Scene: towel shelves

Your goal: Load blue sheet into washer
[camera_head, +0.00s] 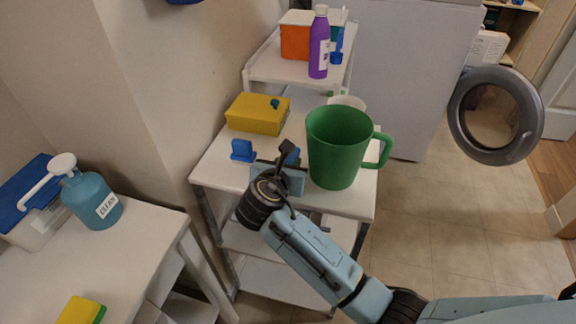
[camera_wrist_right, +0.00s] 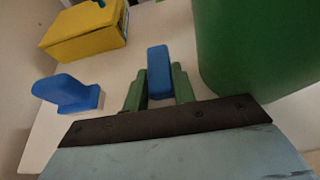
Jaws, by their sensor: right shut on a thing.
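My right gripper (camera_head: 284,160) is over the white shelf top, left of the green mug. In the right wrist view its fingers (camera_wrist_right: 158,84) are shut on a small blue piece (camera_wrist_right: 158,68), which may be the blue sheet. A second small blue piece (camera_head: 242,150) stands on the shelf to the left, apart from the gripper; it also shows in the right wrist view (camera_wrist_right: 66,92). The round grey washer door (camera_head: 460,118) stands open at the right, beside a large white body (camera_head: 415,70). The drum opening is not visible. My left gripper is not in view.
The white shelf unit (camera_head: 210,172) also holds a yellow box (camera_head: 257,114) and the large green mug (camera_head: 335,150). A purple bottle (camera_head: 319,45) stands on the rear shelf. At the left, a white table (camera_head: 140,245) carries a teal pump bottle (camera_head: 92,198). Tiled floor (camera_head: 440,215) is clear.

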